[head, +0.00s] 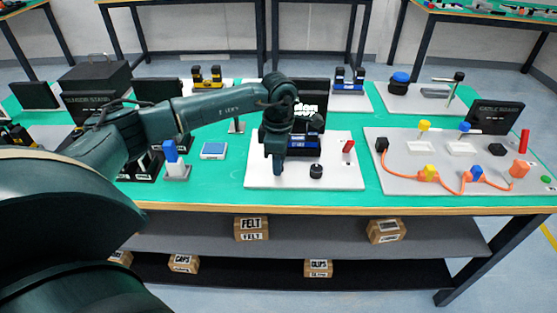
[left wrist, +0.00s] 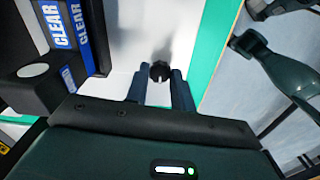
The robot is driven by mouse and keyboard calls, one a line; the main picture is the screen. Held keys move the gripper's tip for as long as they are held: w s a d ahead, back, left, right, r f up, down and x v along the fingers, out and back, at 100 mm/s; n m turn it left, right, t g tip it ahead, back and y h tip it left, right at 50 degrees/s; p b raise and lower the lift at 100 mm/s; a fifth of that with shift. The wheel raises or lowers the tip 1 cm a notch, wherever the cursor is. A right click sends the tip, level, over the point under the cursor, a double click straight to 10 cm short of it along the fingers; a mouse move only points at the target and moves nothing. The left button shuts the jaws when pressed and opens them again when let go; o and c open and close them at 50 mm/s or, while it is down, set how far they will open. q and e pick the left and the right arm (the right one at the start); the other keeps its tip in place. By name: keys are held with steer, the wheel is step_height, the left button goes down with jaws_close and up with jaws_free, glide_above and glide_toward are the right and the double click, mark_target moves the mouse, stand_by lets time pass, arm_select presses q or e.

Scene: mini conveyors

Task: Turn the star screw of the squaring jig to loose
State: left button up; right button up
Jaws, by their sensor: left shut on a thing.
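The jig I take as the squaring jig is a white base plate (head: 345,182) with a black block (head: 303,150) that carries a blue CLEAR label, which the left wrist view also shows (left wrist: 62,28). My left gripper (head: 278,172) points down over the left part of the plate, in front of the block. In the left wrist view its two fingers (left wrist: 159,74) stand on either side of a small black star-shaped knob (left wrist: 160,71), shut on it. The gripper hides this knob in the head view. My right gripper is not in view.
Another black knob (head: 316,171) and a red piece (head: 348,146) stand to the right on the plate. A black display panel (head: 312,98) stands behind. A grey board (head: 400,172) with an orange cable is further right. A blue-topped stand (head: 172,160) is left.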

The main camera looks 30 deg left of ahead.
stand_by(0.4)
arm_select(q)
steer(key=o, duration=1)
step_height(320, 180, up, 13)
steer(key=shift+r, duration=0.1)
stand_by(0.3)
